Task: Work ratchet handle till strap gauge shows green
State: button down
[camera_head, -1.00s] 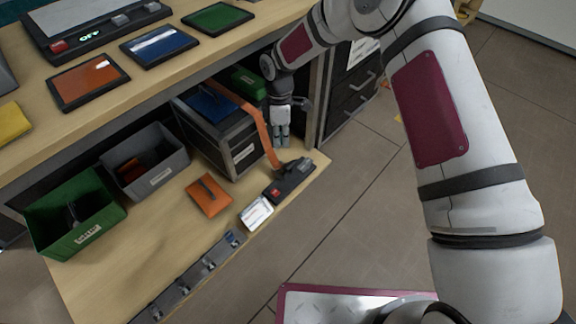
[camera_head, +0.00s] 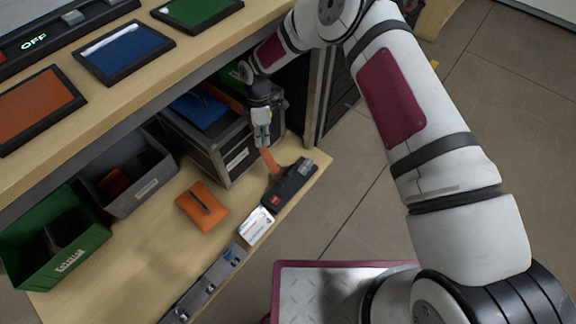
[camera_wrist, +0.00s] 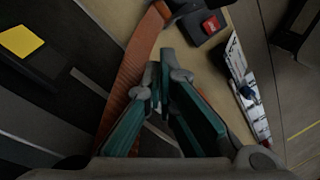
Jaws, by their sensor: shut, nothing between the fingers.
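The ratchet (camera_head: 290,183), a black body with a red patch, sits at the right end of the lower wooden shelf. In the wrist view the ratchet (camera_wrist: 208,24) is at the top, just beyond my fingertips. An orange strap (camera_head: 269,160) runs from it towards the black case; in the wrist view the strap (camera_wrist: 135,65) passes beside and behind my fingers. My gripper (camera_head: 261,142) is shut and empty above the strap; its fingertips (camera_wrist: 161,62) are close together. A white card (camera_head: 256,226) lies beside the ratchet. I cannot make out a green gauge reading.
The black case (camera_head: 238,155) with a blue top stands left of my gripper. A grey bin (camera_head: 150,185), a green bin (camera_head: 85,244) and an orange pouch (camera_head: 203,207) are on the shelf. The upper worktop (camera_head: 215,62) overhangs it. Open floor lies to the right.

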aim_at(290, 170)
jog(key=s+d+f, duration=0.4)
jog(key=d+f, duration=0.1)
jog(key=shift+s+d+f, duration=0.15)
jog(key=shift+d+f, duration=0.05)
jog(key=shift+d, duration=0.1)
dwell(0.4)
jog(key=shift+d+f, duration=0.1)
dwell(1.4)
jog(key=shift+s+d+f, duration=0.15)
jog(key=shift+s, duration=0.05)
